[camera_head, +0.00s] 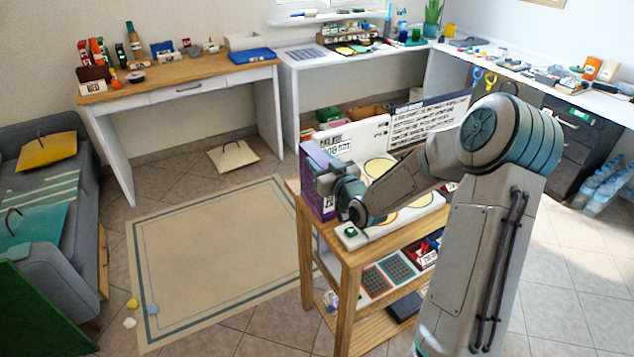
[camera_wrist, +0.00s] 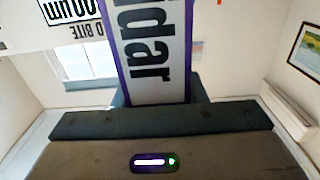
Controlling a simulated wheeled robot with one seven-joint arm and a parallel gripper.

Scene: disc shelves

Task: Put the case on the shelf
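A purple case (camera_head: 311,178) is upright at the left end of the wooden shelf cart (camera_head: 345,262). My gripper (camera_head: 328,186) is at its right side, with fingers around its edge. In the wrist view, the purple-edged case (camera_wrist: 152,62) with large dark letters on a pale face runs down between the fingers (camera_wrist: 160,100) and looks gripped. I cannot tell if its bottom touches the cart's top. A white case (camera_head: 352,140) with black print stands just behind it, and its print also shows in the wrist view (camera_wrist: 66,12).
A white board with yellow discs (camera_head: 380,168) is on the cart top, partly behind my arm. Lower tiers hold dark flat items (camera_head: 397,268). A rug (camera_head: 215,255) lies left of the cart.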

